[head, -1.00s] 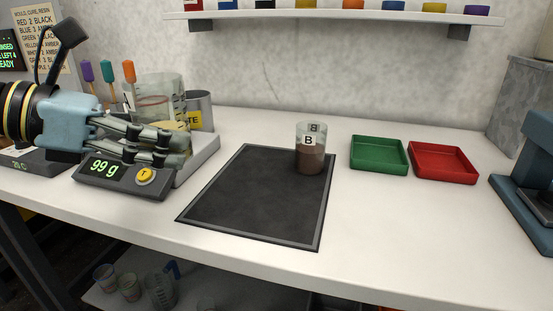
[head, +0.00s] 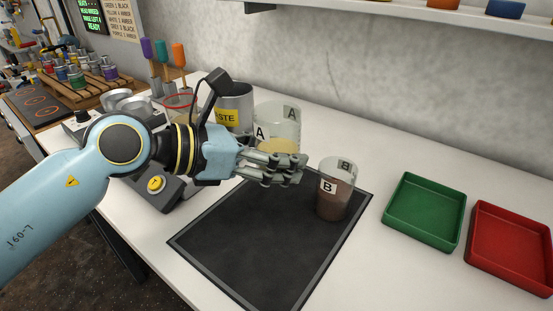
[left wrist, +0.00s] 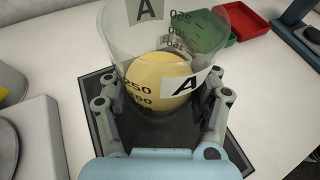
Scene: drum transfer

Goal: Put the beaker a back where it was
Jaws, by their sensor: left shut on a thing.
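Beaker A (head: 278,118) is clear, labelled A, with a pale yellow content. My left gripper (head: 290,165) is shut around its lower part. In the left wrist view beaker A (left wrist: 165,50) stands between the two fingers of the left gripper (left wrist: 160,120), upright or nearly so. It is over or near the back left part of the dark mat (head: 250,240); I cannot tell whether it touches down. Beaker B (head: 335,190), with brown content, stands on the mat just right of my fingertips. My right gripper is not in view.
A green tray (head: 425,210) and a red tray (head: 512,248) lie to the right of the mat. A grey waste can (head: 234,105) stands behind my left gripper. The scale (head: 160,190) is partly hidden by my left arm. The front of the mat is clear.

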